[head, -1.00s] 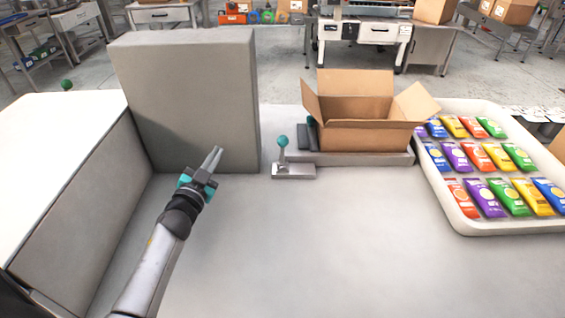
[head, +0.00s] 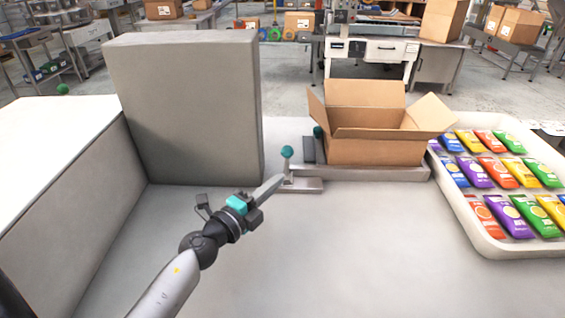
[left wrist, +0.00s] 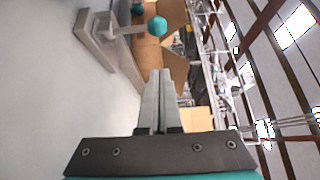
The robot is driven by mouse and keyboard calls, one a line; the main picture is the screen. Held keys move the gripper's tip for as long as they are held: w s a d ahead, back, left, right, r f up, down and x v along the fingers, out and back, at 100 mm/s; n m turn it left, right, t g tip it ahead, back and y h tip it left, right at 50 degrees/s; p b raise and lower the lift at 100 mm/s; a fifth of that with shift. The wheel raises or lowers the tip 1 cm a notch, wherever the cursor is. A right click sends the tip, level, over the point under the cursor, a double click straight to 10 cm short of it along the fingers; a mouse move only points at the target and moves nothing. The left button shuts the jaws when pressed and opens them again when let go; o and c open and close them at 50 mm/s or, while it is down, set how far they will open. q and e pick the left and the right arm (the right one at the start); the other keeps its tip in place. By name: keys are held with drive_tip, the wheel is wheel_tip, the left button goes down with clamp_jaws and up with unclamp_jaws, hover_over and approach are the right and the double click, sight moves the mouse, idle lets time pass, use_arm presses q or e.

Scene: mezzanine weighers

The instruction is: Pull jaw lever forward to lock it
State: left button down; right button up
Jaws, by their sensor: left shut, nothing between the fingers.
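The jaw lever has a teal ball knob (head: 287,152) on a short upright rod, standing on a grey base plate (head: 305,185) in front of the box's left side. In the left wrist view the knob (left wrist: 157,26) is at the top, beyond the fingertips. My left gripper (head: 275,182) is shut and empty. In the head view its fingertips appear just left of the lever's rod, below the knob; whether they touch it I cannot tell. It also shows in the left wrist view (left wrist: 159,75), pointing toward the lever. My right gripper is not in view.
An open cardboard box (head: 375,150) sits on a low grey platform (head: 385,174) right of the lever. A second teal knob (head: 318,132) shows behind. A white tray (head: 480,243) of colourful packets is at right. A tall grey block (head: 185,110) stands at left. The front counter is clear.

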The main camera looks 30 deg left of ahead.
sight(287, 161)
use_arm(q)
drive_tip(key=w+a+b, duration=0.1)
drive_tip(key=w, duration=0.6)
drive_tip(key=shift+w+a, duration=0.2)
drive_tip(key=shift+a, duration=0.15)
drive_tip(key=shift+r, duration=0.1)
